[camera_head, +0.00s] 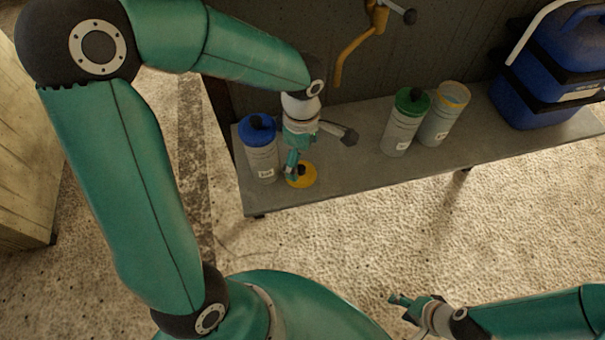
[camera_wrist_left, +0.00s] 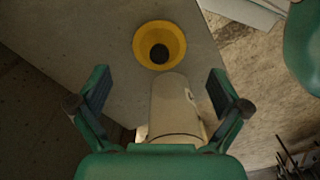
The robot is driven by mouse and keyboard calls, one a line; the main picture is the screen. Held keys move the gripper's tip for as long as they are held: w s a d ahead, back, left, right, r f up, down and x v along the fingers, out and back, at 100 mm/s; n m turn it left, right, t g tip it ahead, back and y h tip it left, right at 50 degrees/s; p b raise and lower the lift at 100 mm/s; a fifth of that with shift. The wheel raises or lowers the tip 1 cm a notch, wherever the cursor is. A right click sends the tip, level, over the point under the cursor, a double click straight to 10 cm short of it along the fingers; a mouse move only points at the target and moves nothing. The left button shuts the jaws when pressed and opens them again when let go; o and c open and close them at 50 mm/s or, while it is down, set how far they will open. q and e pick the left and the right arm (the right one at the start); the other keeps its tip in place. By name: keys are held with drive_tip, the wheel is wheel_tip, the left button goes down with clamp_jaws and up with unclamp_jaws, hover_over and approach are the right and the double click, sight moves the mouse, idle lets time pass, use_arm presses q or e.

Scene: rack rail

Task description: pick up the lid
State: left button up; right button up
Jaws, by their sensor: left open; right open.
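The yellow lid (camera_head: 306,177) with a dark knob lies flat on the grey bench near its front edge. In the left wrist view the lid (camera_wrist_left: 160,46) is just beyond my open fingers. My left gripper (camera_head: 291,169) is above the lid, covering part of it in the head view; in the left wrist view its fingers (camera_wrist_left: 160,90) stand wide apart. A pale cylinder (camera_wrist_left: 175,105) shows between them; I cannot tell what it is. My right gripper (camera_head: 401,303) is open and empty, low in front of the bench.
A bottle with a blue lid (camera_head: 262,155) stands just left of my left gripper. A green-lidded bottle (camera_head: 402,125) and an open bottle (camera_head: 441,117) stand further right. A blue box (camera_head: 548,75) is at the bench's right. The bench (camera_head: 350,172) has bare room in the middle.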

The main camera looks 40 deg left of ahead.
sight(302, 170)
use_arm(q)
drive_tip(key=shift+f+b, duration=0.4)
drive_tip(key=shift+f, duration=2.7)
drive_tip(key=c, duration=1.1)
